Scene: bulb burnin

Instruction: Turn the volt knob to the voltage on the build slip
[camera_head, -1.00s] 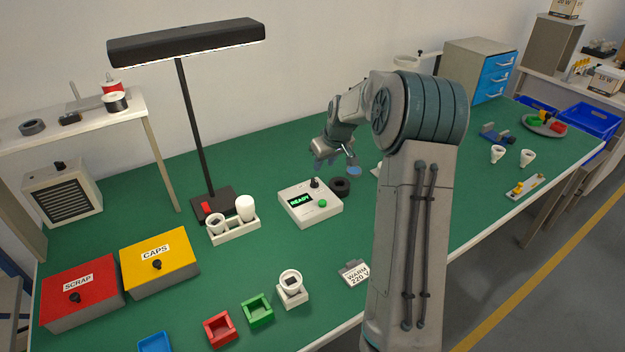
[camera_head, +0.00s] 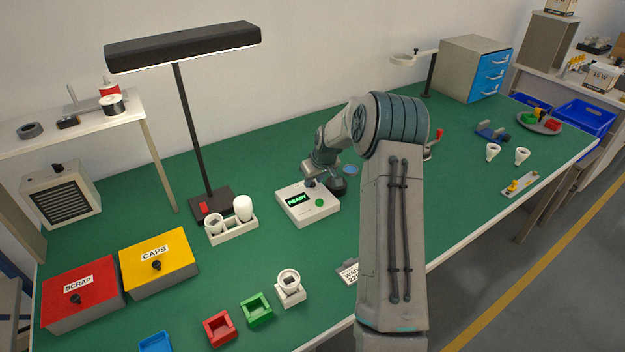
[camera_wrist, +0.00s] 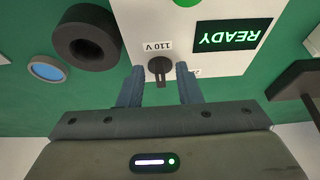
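The tester (camera_head: 308,213) is a white box on the green bench with a display reading READY and a green button (camera_head: 320,202). Its black volt knob (camera_wrist: 160,66) shows in the wrist view beside a 110 V label; a second label is mostly hidden by a finger. I cannot tell which mark the knob points to. My gripper (camera_wrist: 160,80) is open, with one finger on each side of the knob and visible gaps. In the head view my gripper (camera_head: 322,182) is at the tester's back edge. The build slip (camera_head: 348,270) is partly covered by my arm.
A black ring (camera_wrist: 87,38) and a blue disc (camera_wrist: 47,69) lie close beside the tester. A lamp (camera_head: 190,130) and a white tray with bulbs (camera_head: 234,231) stand to its left.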

